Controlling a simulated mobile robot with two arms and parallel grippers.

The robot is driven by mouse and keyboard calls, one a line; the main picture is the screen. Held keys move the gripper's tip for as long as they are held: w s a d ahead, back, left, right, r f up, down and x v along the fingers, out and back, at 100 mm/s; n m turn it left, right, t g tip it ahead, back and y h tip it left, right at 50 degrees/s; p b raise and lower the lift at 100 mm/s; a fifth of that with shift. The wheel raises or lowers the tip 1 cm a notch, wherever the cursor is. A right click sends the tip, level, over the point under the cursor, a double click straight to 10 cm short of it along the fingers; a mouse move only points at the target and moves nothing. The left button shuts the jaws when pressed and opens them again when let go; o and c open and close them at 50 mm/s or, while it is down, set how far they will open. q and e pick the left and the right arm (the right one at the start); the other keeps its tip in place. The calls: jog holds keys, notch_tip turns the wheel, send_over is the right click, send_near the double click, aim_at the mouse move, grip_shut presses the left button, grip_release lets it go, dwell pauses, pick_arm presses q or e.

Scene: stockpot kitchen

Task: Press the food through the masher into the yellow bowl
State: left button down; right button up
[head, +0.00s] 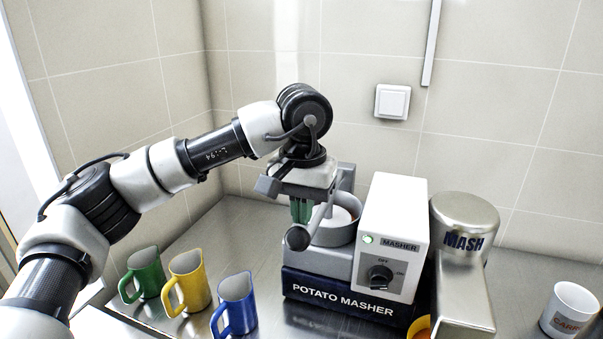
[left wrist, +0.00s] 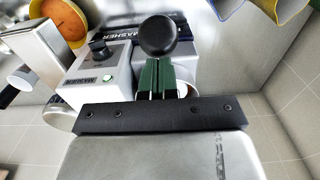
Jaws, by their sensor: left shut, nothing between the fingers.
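The potato masher has a white box (head: 392,225) with a dial and a lit green light, on a dark blue base marked POTATO MASHER (head: 340,300). A grey round hopper (head: 338,230) with a white inside stands to its left. A black ball knob (head: 297,237) on a lever is in front of the hopper; it also shows in the left wrist view (left wrist: 160,35). My left gripper (head: 301,218) is shut and empty, its green fingertips right by the knob; contact is unclear. The yellow bowl (head: 411,327) is partly cut off; the left wrist view shows orange food (left wrist: 62,20) in it.
Green (head: 148,273), yellow (head: 190,280) and blue (head: 237,303) mugs stand left of the masher. A metal housing marked MASH (head: 463,235) stands to its right. A white mug (head: 570,309) is at far right. The tiled wall is close behind.

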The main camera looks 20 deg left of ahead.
pick_arm(q)
jog(key=shift+w+r+p, duration=0.2)
jog(key=shift+r+p, duration=0.65)
jog(key=shift+r, duration=0.2)
notch_tip(320, 180, up, 2)
jog(key=shift+s+r+p, duration=0.1)
jog(key=shift+s+p, duration=0.05)
jog(key=shift+p, duration=0.55)
notch_tip(320, 180, up, 12)
jog(key=p, duration=0.8)
jog(key=shift+f+p, duration=0.25)
jog(key=shift+p, duration=0.05)
